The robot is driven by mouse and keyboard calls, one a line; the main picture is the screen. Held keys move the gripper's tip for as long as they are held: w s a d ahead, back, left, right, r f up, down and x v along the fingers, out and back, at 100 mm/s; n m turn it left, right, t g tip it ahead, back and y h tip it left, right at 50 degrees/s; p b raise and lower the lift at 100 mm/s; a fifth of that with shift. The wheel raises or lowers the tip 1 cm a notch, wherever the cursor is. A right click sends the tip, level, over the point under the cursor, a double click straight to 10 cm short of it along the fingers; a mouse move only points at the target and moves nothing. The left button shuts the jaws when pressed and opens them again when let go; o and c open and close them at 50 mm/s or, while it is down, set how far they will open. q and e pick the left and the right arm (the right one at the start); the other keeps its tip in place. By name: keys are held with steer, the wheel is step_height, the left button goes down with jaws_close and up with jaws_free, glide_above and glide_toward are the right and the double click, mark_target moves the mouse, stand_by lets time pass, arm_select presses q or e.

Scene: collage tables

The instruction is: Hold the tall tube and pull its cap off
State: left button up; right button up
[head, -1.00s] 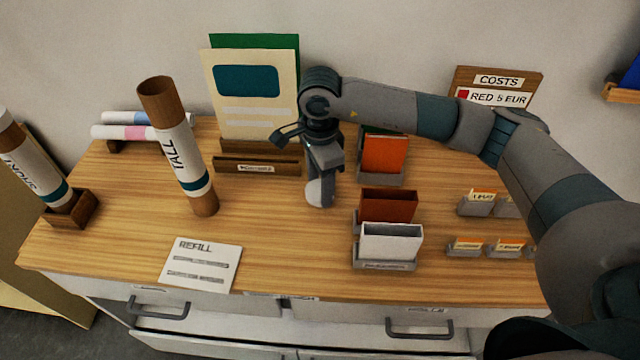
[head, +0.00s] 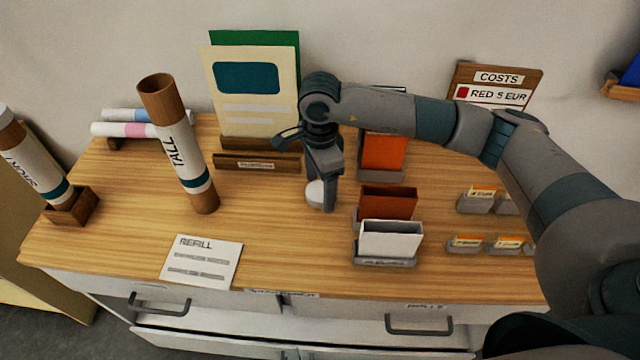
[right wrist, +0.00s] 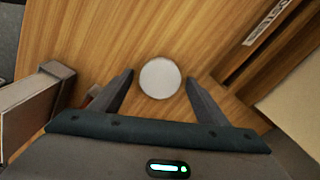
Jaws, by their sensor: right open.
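The tall tube (head: 184,152), white with a teal band, brown ends and the word TALL, stands slightly tilted in the picture on the table, left of centre. Its brown top end is open, with no cap on it. A white rounded cap (head: 315,192) rests on the table right of the tube. It shows as a white disc in the right wrist view (right wrist: 160,78). My right gripper (head: 322,203) is open and points down, with its fingers (right wrist: 158,92) on either side of the cap. My left gripper is out of view.
A short tube (head: 32,160) leans in a wooden holder (head: 72,208) at the left. A REFILL card (head: 202,262) lies in front. Card boxes (head: 390,240) stand close right of my right gripper, and a card stand (head: 257,163) behind it. The wood between tube and cap is clear.

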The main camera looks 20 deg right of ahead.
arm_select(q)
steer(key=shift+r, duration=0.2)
arm_select(e)
steer(key=shift+r, duration=0.2)
steer(key=shift+w+r, duration=0.1)
steer(key=shift+r, duration=0.2)
step_height(320, 180, up, 7)
steer(key=b, duration=0.3)
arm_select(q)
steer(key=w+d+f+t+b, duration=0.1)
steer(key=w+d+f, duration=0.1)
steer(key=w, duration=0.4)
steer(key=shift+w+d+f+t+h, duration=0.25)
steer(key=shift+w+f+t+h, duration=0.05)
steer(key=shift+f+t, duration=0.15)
arm_select(e)
step_height(320, 180, up, 4)
glide_above(320, 191)
steer(key=shift+r, duration=0.15)
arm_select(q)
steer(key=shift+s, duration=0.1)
